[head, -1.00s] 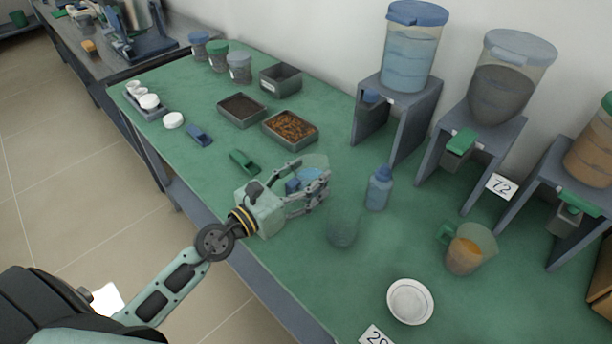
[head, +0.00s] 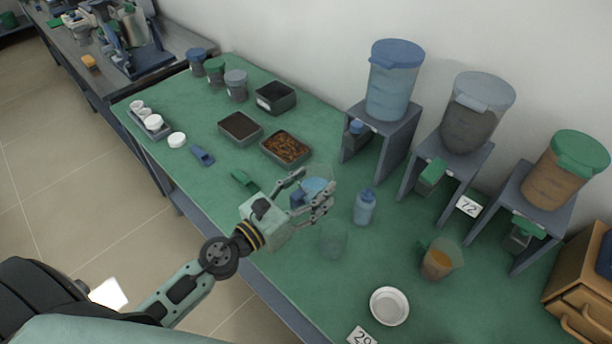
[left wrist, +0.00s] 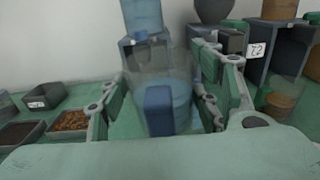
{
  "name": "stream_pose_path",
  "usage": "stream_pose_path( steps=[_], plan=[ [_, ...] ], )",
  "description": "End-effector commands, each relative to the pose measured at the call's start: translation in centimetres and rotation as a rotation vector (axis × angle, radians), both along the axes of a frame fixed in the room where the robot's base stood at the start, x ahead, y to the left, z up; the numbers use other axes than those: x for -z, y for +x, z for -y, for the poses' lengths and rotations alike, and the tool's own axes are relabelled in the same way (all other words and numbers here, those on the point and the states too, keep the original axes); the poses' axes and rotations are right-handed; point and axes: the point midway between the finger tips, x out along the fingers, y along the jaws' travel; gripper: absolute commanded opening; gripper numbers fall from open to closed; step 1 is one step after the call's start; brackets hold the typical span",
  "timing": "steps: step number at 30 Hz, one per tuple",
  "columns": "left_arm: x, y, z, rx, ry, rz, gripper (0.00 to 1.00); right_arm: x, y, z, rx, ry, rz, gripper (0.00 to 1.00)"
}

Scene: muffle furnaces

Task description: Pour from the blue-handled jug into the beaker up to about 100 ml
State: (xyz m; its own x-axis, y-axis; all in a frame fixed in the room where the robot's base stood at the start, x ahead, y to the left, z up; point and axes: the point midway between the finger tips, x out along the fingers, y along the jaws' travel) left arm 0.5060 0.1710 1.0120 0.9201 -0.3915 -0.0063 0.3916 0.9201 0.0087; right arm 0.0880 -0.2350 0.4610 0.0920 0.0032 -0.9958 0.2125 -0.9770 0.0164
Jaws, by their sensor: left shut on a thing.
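My left gripper (head: 306,195) is shut on the blue-handled jug (head: 318,184), a clear vessel with pale blue liquid. In the left wrist view the jug (left wrist: 180,75) stands about upright between the fingers, its blue handle (left wrist: 159,110) towards the camera. Fingers partly hide the jug in the head view. The clear beaker (head: 333,242) stands on the green table, below and slightly right of the jug in the head view. It looks empty, but its marks are too small to read. The right gripper is not in view.
A blue bottle (head: 364,207) stands right of the jug. A jug with orange contents (head: 437,264) and a white dish (head: 389,306) are further right and in front. Dispensers on stands (head: 383,135) line the back. A green scoop (head: 243,179) and trays (head: 286,148) lie left.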

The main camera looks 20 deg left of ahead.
Motion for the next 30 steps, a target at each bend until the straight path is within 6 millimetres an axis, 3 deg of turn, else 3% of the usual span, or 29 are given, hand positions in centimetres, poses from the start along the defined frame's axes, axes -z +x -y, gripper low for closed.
stream_pose_path(
  steps=[1, 5, 27, 30],
  plan=[
    [-0.9, -0.1, 0.1, -0.001, 0.0, 0.0, 0.0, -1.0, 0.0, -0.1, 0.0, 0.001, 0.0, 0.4],
    [-0.9, -0.2, 0.3, -0.003, 0.001, 0.0, 0.0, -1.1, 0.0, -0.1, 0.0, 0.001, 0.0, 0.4],
    [3.4, -0.3, 0.3, -0.003, 0.001, 0.0, 0.0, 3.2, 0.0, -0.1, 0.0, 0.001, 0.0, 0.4],
    [2.5, -0.1, 0.0, -0.003, 0.137, 0.057, 0.0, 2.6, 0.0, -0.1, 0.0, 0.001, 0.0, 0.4]
  ],
)
